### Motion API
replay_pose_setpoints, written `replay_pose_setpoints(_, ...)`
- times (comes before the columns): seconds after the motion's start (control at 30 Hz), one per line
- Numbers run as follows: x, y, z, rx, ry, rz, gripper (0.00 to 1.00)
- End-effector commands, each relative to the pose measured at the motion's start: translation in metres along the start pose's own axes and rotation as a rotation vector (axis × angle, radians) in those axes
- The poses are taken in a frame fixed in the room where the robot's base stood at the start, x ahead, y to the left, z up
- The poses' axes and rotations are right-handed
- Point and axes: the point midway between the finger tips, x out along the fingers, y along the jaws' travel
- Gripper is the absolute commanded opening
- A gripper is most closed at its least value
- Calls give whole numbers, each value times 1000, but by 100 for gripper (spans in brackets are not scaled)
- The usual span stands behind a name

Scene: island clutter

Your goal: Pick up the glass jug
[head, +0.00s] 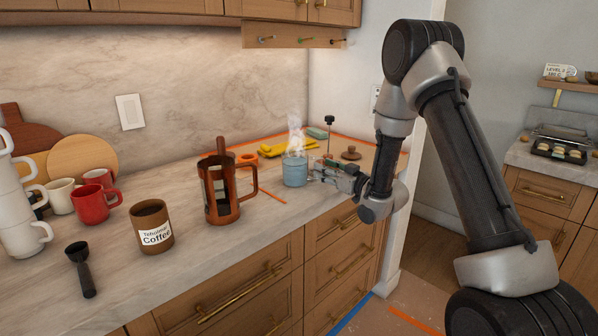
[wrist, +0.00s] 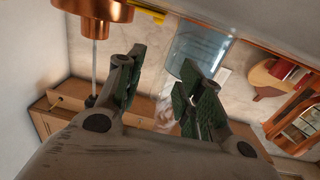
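The glass jug (head: 295,171) is a pale blue, see-through vessel standing upright on the marble counter, with steam above it. In the wrist view the bluish glass jug (wrist: 203,48) shows tilted, beyond the fingers and nearer the right one. My gripper (head: 316,174) is beside the jug's right side in the head view, low over the counter. In the wrist view my gripper (wrist: 160,78) has its two dark green finger pads spread apart with nothing clearly held between them. I cannot tell whether a fingertip touches the glass.
A copper-framed coffee press (head: 222,190) stands left of the jug. A coffee canister (head: 152,226) and red mug (head: 90,204) are farther left.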

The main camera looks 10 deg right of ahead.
Motion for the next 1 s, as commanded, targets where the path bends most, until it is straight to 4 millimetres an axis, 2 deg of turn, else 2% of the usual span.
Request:
replay_pose_setpoints(0.17, 0, 0, 0, 0, 0, 0, 37)
replay_pose_setpoints(0.37, 0, 0, 0, 0, 0, 0, 1)
replay_pose_setpoints(0.83, 0, 0, -3, -1, 4, 0, 0)
replay_pose_setpoints(1.0, 0, 0, -21, -2, 7, -1, 0)
